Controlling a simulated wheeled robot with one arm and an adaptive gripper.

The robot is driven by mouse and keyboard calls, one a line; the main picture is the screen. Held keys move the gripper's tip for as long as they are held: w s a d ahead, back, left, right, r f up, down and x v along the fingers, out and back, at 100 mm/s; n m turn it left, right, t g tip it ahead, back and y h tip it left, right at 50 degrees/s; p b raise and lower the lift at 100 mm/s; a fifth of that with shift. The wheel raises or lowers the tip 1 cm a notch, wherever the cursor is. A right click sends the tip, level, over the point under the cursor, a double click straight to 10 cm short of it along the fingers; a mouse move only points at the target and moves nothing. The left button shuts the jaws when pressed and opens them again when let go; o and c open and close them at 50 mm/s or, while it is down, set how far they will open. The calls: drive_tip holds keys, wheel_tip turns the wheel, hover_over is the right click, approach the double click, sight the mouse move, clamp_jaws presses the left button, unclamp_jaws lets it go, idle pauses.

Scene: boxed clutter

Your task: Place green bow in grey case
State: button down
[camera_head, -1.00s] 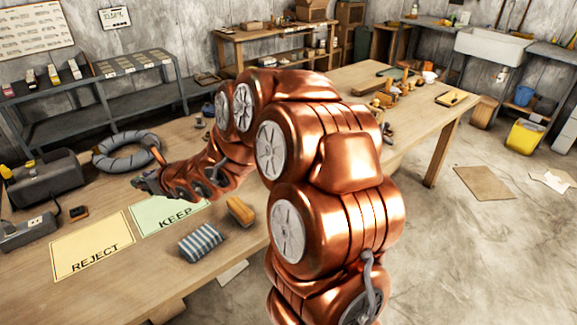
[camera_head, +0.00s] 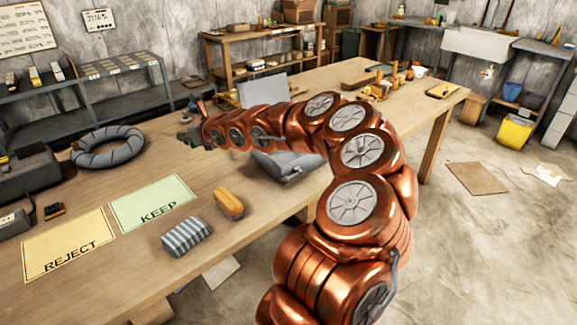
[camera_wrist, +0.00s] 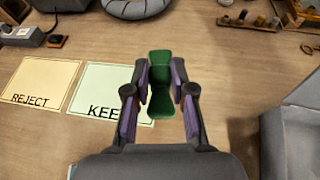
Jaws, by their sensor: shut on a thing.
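The green bow (camera_wrist: 160,85) is between the two fingers of my gripper (camera_wrist: 160,92) in the wrist view, held over the table beside the KEEP sheet. My gripper (camera_head: 184,138) shows in the head view at the far left end of my arm, where the bow cannot be made out. The grey case (camera_head: 286,166) stands open on the table behind my arm, its raised lid (camera_head: 262,91) showing above the arm. Part of the case also shows at the right edge in the wrist view (camera_wrist: 290,135), to the right of my gripper and apart from it.
A yellow REJECT sheet (camera_head: 68,243) and a green KEEP sheet (camera_head: 152,202) lie on the table. A striped block (camera_head: 187,236) and a wooden-backed brush (camera_head: 229,203) lie near the front edge. A dark ring (camera_head: 107,148) lies at left. Small items crowd the table's far end.

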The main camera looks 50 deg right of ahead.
drive_tip(key=s+d+f+m+h+p, duration=0.1)
drive_tip(key=d+f, duration=0.3)
drive_tip(key=d, duration=0.6)
drive_tip(key=s+d+f+m+h+p, duration=0.2)
drive_tip(key=s+d+f+p, duration=0.1)
drive_tip(key=d, duration=0.7)
wheel_tip(320, 180, down, 2)
drive_tip(key=shift+s+f+h, duration=0.25)
drive_tip(key=shift+s+h, duration=0.05)
drive_tip(key=shift+s, duration=0.35)
drive_tip(key=p, duration=0.6)
hover_over(283, 155)
drive_tip(key=shift+f, duration=0.9)
drive_tip(key=shift+w+f+p, duration=0.1)
drive_tip(key=shift+f+p, duration=0.55)
drive_tip(key=shift+f, duration=1.15)
drive_tip(key=shift+f+b, duration=0.5)
drive_tip(key=shift+f, duration=0.1)
